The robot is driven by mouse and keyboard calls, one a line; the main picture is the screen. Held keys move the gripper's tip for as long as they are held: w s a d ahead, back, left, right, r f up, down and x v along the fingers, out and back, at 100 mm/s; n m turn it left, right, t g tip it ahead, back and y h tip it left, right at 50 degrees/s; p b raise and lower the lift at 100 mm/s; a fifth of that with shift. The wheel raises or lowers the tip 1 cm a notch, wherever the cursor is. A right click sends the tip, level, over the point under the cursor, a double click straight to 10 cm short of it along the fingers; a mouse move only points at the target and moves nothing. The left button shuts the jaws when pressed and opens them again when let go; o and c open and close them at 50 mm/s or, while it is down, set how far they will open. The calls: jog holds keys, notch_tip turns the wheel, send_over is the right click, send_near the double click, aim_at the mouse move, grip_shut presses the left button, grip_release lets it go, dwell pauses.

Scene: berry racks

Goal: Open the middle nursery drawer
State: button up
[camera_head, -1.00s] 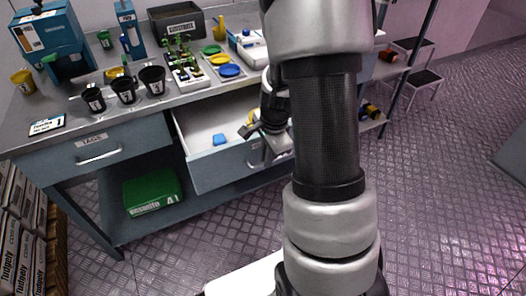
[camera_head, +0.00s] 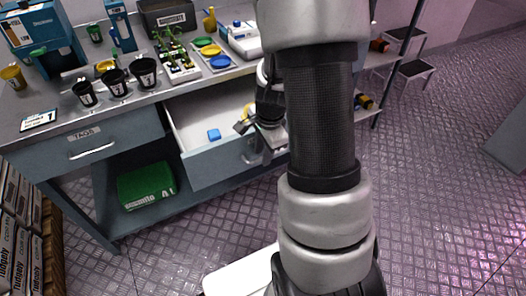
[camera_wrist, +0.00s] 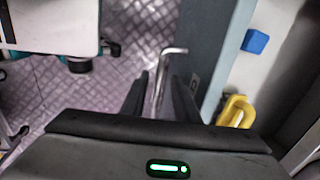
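The middle drawer (camera_head: 215,166) stands pulled out from under the bench, its white inside in view. A blue block (camera_head: 214,135) and a yellow item (camera_head: 248,108) lie in it; both also show in the wrist view, the blue block (camera_wrist: 255,41) and the yellow item (camera_wrist: 236,111). In the wrist view the metal handle (camera_wrist: 166,70) on the drawer front passes between the fingers of my gripper (camera_wrist: 160,92). The fingers are apart, with gaps visible beside the handle. In the head view my arm hides the drawer's right end.
The tags drawer (camera_head: 95,141) to the left is shut. A green box (camera_head: 146,186) sits on the shelf below. Black pots, seedling trays and a substrate bin (camera_head: 167,18) stand on the bench. Open floor lies to the right, with step stools (camera_head: 420,68) behind.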

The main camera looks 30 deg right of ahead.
jog(key=s+r+p, duration=0.3)
jog(key=r+p, duration=0.2)
jog(key=r, duration=1.2)
jog(key=shift+s+p, duration=0.15)
jog(key=shift+p, duration=0.2)
jog(key=shift+d, duration=0.1)
jog(key=s+a+r+n+t, duration=0.4)
jog(key=s+a+r+n, duration=1)
jog(key=n, duration=0.4)
notch_tip(320, 180, up, 15)
jog(key=w+d+p, duration=0.1)
jog(key=p, duration=1.3)
jog(key=shift+w+d+g+p, duration=0.3)
jog(key=shift+w+d, duration=0.05)
jog(key=shift+w, duration=0.05)
jog(key=shift+f, duration=0.1)
